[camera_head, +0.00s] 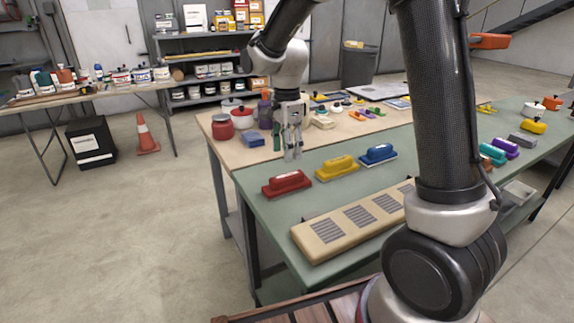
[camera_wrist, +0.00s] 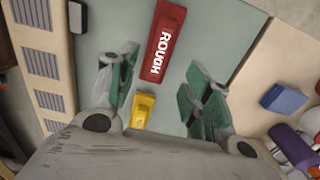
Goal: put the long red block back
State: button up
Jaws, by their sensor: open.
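The long red block (camera_head: 286,183) lies on the green tabletop, at the left end of a row with a yellow block (camera_head: 337,167) and a blue block (camera_head: 378,154). In the wrist view the red block (camera_wrist: 163,42) carries the white word ROUGH. There the yellow block (camera_wrist: 144,108) shows between my fingers, partly hidden by my gripper's body. My gripper (camera_head: 292,152) points down, open and empty, above the table beyond the red block. In the wrist view my open fingers (camera_wrist: 160,80) show apart, with the red block ahead of them, not between them.
A long cream board (camera_head: 330,237) with grey striped patches lies along the green table's (camera_head: 265,210) near side. My arm hides its right part. Beyond is a wooden table with a red jar (camera_head: 222,127) and a blue box (camera_head: 254,139). More coloured blocks (camera_head: 492,154) lie at right.

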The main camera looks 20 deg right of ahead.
jog(key=s+d+r+n+t, duration=0.2)
jog(key=s+d+r+n, duration=0.7)
jog(key=s+r, duration=0.35)
jog(key=s+d+n+t, duration=0.1)
jog(key=s+d+n, duration=0.2)
jog(key=s, duration=0.3)
jog(key=s+d+n+t, duration=0.1)
jog(key=s+d+n, duration=0.2)
jog(key=s, duration=0.4)
jog(key=shift+s+n, duration=0.25)
jog(key=shift+n, duration=0.15)
